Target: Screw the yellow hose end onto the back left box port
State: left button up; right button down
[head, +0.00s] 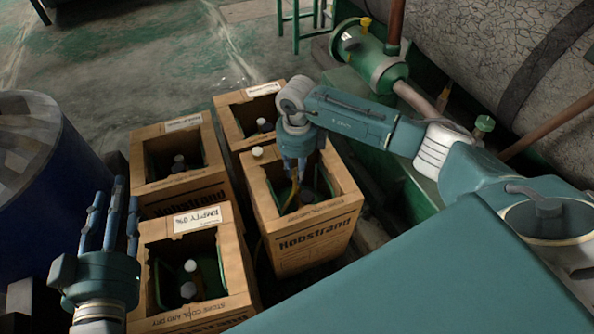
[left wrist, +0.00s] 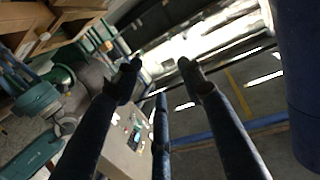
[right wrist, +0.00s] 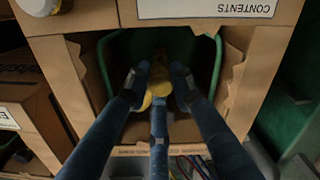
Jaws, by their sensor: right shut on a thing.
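My right gripper (head: 295,168) reaches down into the open top of the front right box (head: 308,240). In the right wrist view its fingers (right wrist: 158,88) are shut around the yellow hose end (right wrist: 160,72), inside the box over a green cylinder. The yellow hose (head: 292,197) hangs below the fingers in the head view. The back left box (head: 178,192) stands open, with its dark grey port (head: 178,162) showing inside, apart from my right gripper. My left gripper (head: 114,205) is open and empty, left of the boxes; its spread fingers (left wrist: 158,85) show nothing between them.
The front left box (head: 195,315) holds a green cylinder with a pale cap. The back right box (head: 240,108) is partly behind my right arm. A blue drum (head: 60,180) stands at the left. Green machinery (head: 375,70) lies at the right.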

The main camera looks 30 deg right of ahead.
jog(key=shift+f+b, duration=0.55)
jog(key=shift+f, duration=0.15)
jog(key=shift+f+b, duration=0.5)
jog(key=shift+f, duration=0.1)
pick_arm(q)
notch_tip(320, 180, up, 11)
jog(key=s+d+t+h, duration=0.1)
jog(key=t+h, duration=0.1)
jog(key=t, duration=0.3)
jog(key=shift+s, duration=0.2)
jog(key=shift+w+f, duration=0.1)
jog(key=shift+w+f, duration=0.1)
jog(key=shift+f, duration=0.15)
jog(key=shift+f, duration=0.1)
jog(key=shift+w+f+g+y, duration=0.15)
jog(key=shift+f+g+y, duration=0.15)
jog(key=shift+f, duration=0.35)
jog(key=shift+r+p, duration=0.2)
jog(key=shift+p, duration=0.1)
jog(key=shift+w+f, duration=0.15)
